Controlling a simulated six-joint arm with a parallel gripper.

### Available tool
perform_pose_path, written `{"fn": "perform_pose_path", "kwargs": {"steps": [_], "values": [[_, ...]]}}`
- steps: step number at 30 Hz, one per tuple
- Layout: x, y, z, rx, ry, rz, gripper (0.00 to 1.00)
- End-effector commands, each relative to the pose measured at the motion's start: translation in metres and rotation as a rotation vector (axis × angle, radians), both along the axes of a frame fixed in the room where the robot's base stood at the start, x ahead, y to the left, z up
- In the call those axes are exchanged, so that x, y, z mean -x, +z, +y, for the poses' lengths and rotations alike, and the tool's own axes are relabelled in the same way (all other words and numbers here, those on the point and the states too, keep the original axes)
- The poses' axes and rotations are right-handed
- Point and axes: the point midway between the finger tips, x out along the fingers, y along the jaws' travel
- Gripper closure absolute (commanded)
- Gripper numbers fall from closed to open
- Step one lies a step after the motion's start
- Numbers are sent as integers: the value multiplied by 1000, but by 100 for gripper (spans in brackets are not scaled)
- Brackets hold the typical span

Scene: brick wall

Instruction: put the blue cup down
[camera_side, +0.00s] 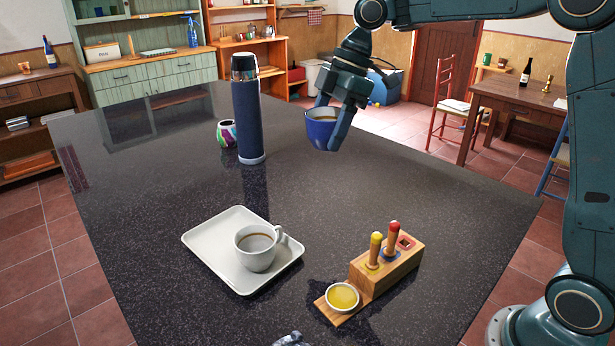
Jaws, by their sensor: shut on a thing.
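The blue cup (319,129) has a pale rim and brown contents, and it looks roughly upright. My gripper (329,125) is shut on it, with a finger on its right side hiding part of the wall. The cup appears to be held above the dark speckled table (330,205), right of the tall flask; the exact height cannot be told from this view.
A dark blue flask (249,115) stands left of the cup, with a multicoloured cup (227,133) beside it. A white tray (206,235) holds a white cup (256,252). A wooden block with pegs (388,268) and a yellow-filled bowl (342,297) stand near the front. The table's middle is clear.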

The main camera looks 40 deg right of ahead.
Motion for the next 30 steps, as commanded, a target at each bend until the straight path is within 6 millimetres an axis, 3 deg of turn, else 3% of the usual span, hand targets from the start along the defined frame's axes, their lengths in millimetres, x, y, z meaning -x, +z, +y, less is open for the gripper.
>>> {"fn": "perform_pose_path", "kwargs": {"steps": [8, 15, 24, 30], "values": [[-51, 3, 48, 19, -110, 0, 59], [-90, 4, 106, 16, -230, -5, 59], [-113, 5, 163, -7, -340, -8, 59], [-117, 6, 174, -13, -363, -8, 59]]}}
